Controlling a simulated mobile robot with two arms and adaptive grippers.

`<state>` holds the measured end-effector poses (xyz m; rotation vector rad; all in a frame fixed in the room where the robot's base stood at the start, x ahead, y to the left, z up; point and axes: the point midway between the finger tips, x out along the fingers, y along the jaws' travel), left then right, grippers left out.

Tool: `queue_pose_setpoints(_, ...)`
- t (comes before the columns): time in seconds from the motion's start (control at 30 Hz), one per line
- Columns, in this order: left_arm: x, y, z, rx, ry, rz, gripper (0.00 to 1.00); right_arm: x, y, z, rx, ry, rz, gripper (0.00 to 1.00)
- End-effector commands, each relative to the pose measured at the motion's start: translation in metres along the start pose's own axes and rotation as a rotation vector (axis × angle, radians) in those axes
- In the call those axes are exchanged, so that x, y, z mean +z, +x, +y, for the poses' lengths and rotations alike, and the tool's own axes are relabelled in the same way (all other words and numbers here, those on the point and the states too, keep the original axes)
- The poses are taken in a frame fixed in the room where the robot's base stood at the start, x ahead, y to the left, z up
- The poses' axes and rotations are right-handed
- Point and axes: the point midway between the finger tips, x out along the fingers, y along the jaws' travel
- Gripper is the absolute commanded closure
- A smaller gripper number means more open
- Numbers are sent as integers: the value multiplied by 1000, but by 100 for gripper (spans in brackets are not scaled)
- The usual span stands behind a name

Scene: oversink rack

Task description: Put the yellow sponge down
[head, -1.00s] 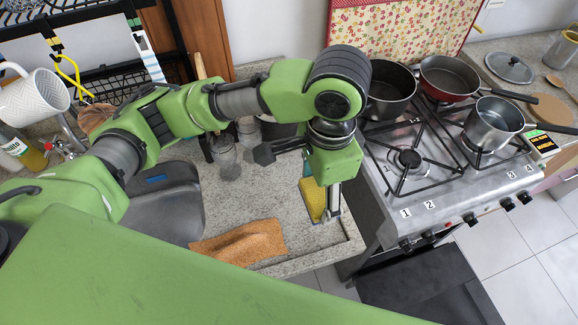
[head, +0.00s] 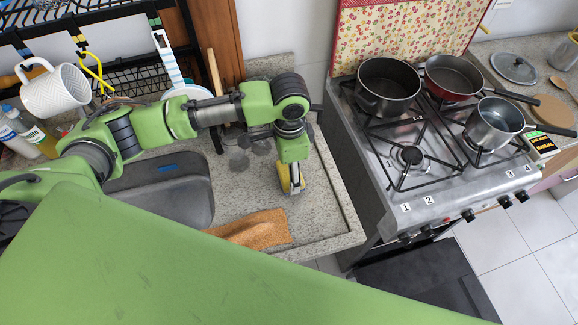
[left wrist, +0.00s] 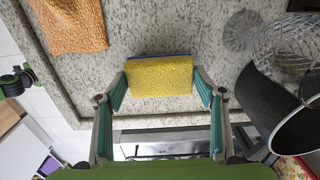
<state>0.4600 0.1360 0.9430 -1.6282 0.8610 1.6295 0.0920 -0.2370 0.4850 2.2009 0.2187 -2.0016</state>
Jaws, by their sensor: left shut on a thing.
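The yellow sponge (left wrist: 160,77) has a blue layer along its far edge. It sits between the two fingers of my left gripper (left wrist: 160,88), which press on its two ends. In the head view the sponge (head: 283,178) shows beside the fingers of my left gripper (head: 294,186), over the grey stone counter (head: 318,215). I cannot tell whether the sponge touches the counter. My right gripper is not in view.
An orange cloth (head: 254,229) lies on the counter near the sink (head: 170,190). The stove (head: 430,180) with several pots stands to the right. A glass (left wrist: 285,48) and a dark pot stand close by in the wrist view. Counter right of the gripper is clear.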

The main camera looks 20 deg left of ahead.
Motion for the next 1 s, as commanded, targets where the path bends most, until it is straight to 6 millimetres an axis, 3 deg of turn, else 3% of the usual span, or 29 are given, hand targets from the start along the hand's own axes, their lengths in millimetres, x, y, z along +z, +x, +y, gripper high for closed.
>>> queue_pose_setpoints(0.13,0,6,0,-1,0,1,54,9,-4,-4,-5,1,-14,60)
queue_pose_setpoints(0.43,0,9,0,0,-1,1,54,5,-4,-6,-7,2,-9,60)
queue_pose_setpoints(0.47,0,9,0,-1,-1,1,29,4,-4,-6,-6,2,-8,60)
queue_pose_setpoints(0.5,0,9,0,-1,0,1,20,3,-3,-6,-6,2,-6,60)
queue_pose_setpoints(0.87,-1,7,0,-2,0,2,20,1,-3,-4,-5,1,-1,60)
queue_pose_setpoints(1.0,-2,-5,-1,-3,0,5,20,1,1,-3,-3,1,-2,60)
